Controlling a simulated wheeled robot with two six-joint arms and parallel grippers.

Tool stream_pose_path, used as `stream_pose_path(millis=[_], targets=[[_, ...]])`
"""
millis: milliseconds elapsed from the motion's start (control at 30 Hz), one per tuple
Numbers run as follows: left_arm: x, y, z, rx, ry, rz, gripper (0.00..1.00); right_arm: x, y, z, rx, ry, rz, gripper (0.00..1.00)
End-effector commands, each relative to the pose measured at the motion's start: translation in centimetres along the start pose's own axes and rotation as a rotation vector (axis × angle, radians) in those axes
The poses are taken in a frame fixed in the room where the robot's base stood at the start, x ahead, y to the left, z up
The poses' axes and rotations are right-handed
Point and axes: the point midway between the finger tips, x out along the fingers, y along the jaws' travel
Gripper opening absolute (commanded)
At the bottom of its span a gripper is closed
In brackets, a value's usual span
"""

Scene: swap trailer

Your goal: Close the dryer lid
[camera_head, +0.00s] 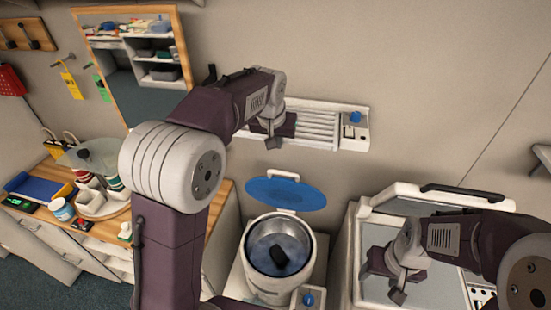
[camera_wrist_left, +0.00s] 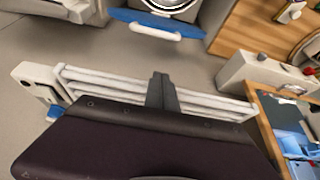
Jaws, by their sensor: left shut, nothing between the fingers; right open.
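The dryer (camera_head: 266,278) is a white tub with a metal drum opening, low in the middle of the head view. Its blue lid (camera_head: 287,194) stands raised behind the opening, with a white handle (camera_head: 282,176) at its far edge. The lid's edge also shows at the top of the left wrist view (camera_wrist_left: 130,17). My left gripper (camera_head: 273,142) is shut and empty, above and behind the lid, in front of the wall rack; its closed fingers show in the left wrist view (camera_wrist_left: 161,92). My right gripper (camera_head: 382,284) is open and empty, right of the dryer.
A white slatted wall rack (camera_head: 318,128) is close to my left gripper. A box with a raised, black-handled lid (camera_head: 403,202) stands at the right, beneath my right arm. A wooden counter (camera_head: 221,208) with jars and a turntable stands at the left, under a mirror (camera_head: 118,60).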

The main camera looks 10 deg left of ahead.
Motion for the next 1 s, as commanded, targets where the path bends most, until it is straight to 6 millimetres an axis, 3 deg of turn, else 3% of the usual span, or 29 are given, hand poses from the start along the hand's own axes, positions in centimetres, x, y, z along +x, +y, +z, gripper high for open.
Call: stream_pose_path(millis=[433, 700, 1000], targets=[[9.1, -0.1, 0.0, 0.0, -0.005, -0.001, 0.0, -2.9, -0.1, -0.3, 0.0, 0.001, 0.0, 0.58], [7.8, 0.0, 3.3, 0.0, -0.001, 0.0, 0.0, -4.1, -0.1, -0.5, 0.0, 0.001, 0.0, 0.58], [7.8, 0.0, 3.8, 0.0, 0.001, 0.0, 0.0, -4.1, -0.1, -0.5, 0.0, 0.001, 0.0, 0.58]])
